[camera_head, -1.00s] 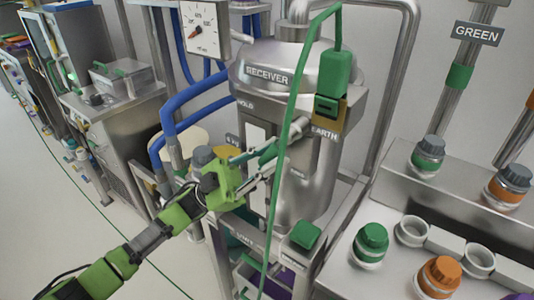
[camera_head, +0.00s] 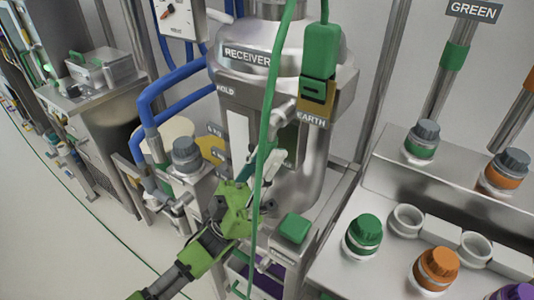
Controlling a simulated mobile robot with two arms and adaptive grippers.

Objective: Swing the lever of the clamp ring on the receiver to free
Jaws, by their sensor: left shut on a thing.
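The receiver (camera_head: 318,175) is a steel vessel with a RECEIVER label. The clamp ring (camera_head: 262,104) is the metal band round it, marked HOLD at the left and EARTH at the right. The lever (camera_head: 284,112) starts at a metal knuckle near the EARTH label and runs down and left, partly hidden by a green cable. My left gripper (camera_head: 262,168) reaches up in front of the receiver and is shut on the lever's lower, dark green end, which its fingers largely hide. My right gripper is not in view.
A green clamp (camera_head: 320,55) sits at the ring's right, and its green cable (camera_head: 268,125) hangs across the lever and beside my gripper. Blue pipes (camera_head: 150,105) and a grey-capped fitting (camera_head: 186,155) stand left. A steel bench (camera_head: 395,262) with capped jars lies right.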

